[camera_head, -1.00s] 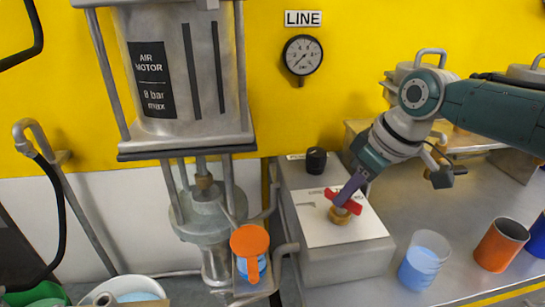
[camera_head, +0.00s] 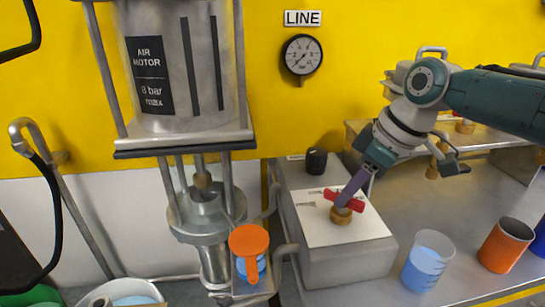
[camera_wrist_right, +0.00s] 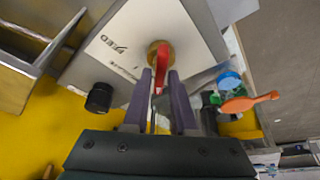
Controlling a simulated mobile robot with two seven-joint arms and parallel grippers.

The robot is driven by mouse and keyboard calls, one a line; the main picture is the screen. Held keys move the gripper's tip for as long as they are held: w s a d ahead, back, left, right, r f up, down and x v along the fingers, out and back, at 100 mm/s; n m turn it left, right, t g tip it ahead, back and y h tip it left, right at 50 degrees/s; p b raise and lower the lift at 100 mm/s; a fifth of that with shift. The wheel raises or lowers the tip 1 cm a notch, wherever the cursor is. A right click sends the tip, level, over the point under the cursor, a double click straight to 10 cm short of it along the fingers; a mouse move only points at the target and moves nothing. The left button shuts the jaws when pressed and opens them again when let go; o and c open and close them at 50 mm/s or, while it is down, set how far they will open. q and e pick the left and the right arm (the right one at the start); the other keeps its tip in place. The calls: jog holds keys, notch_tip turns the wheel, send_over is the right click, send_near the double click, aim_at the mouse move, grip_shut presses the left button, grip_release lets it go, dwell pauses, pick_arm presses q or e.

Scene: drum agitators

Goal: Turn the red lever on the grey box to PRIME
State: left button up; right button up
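The grey box (camera_head: 345,265) stands on the bench with a white label plate on top. The red lever (camera_head: 357,205) sits on a brass hub (camera_head: 340,216) on that plate; its far end points to the upper left in the head view. My right gripper (camera_head: 344,202) reaches down from the upper right, with its purple fingers at the lever. In the right wrist view the fingers (camera_wrist_right: 160,75) lie on both sides of the red lever (camera_wrist_right: 163,60), closely against it. The printed word FEED shows there; PRIME is not readable. My left gripper is out of view.
A black knob (camera_head: 316,160) stands at the box's back edge. A blue-filled beaker (camera_head: 427,262) and an orange cup (camera_head: 504,246) stand right of the box. An orange-lidded cup (camera_head: 249,243) and the air motor pump (camera_head: 180,70) are on the left. A gauge (camera_head: 301,54) hangs on the yellow wall.

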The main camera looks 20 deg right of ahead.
jog(key=o, duration=0.3)
jog(key=shift+r, duration=0.35)
jog(key=p+v, duration=0.2)
jog(key=v, duration=0.7)
jog(key=shift+s+d+r, duration=0.1)
jog(key=shift+s, duration=0.05)
